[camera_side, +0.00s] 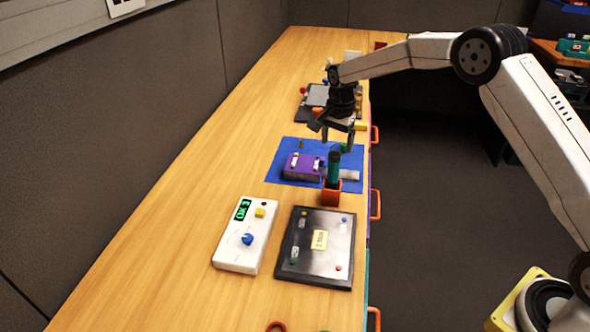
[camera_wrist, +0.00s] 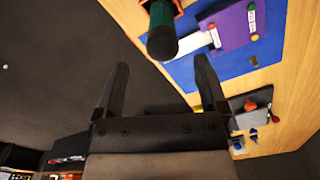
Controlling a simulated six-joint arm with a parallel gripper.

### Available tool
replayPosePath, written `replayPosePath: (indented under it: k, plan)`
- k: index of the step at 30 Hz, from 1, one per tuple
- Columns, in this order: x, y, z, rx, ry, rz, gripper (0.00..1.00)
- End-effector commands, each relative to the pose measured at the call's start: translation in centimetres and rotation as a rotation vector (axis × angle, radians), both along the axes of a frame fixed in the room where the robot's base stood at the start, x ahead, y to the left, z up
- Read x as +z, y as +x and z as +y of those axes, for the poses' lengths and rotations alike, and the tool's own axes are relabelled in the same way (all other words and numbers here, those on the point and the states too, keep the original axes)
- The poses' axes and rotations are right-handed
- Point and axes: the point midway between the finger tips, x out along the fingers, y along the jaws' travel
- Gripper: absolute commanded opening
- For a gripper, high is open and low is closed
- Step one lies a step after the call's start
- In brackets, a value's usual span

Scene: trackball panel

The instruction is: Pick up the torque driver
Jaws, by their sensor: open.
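The torque driver (camera_side: 333,168) has a dark green handle with a black end. It stands upright in a small orange holder (camera_side: 331,193) at the right edge of the blue mat. In the wrist view the driver (camera_wrist: 162,32) is seen end-on near the top, beyond the fingertips, with part of the orange holder behind it. My gripper (camera_side: 336,143) is open and empty. It is above and just behind the driver in the side view. In the wrist view my two fingers (camera_wrist: 162,72) point toward the driver without enclosing it. The driver's lower end is hidden in the holder.
The blue mat (camera_side: 281,165) carries a purple block (camera_side: 299,166) beside the holder. A white box with a green display (camera_side: 237,238) and a dark panel (camera_side: 300,270) lie in front. Another dark panel lies behind my gripper. Bare wood runs along the left.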

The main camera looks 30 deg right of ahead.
Motion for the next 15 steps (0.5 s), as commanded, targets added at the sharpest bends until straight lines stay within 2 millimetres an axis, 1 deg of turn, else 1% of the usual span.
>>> replayPosePath:
  k: [8,15]
  plan:
    - [-0.3,0.2,-0.1,-0.014,0.000,0.003,0.91]
    - [-2.1,0.2,0.0,-0.013,0.000,0.003,0.91]
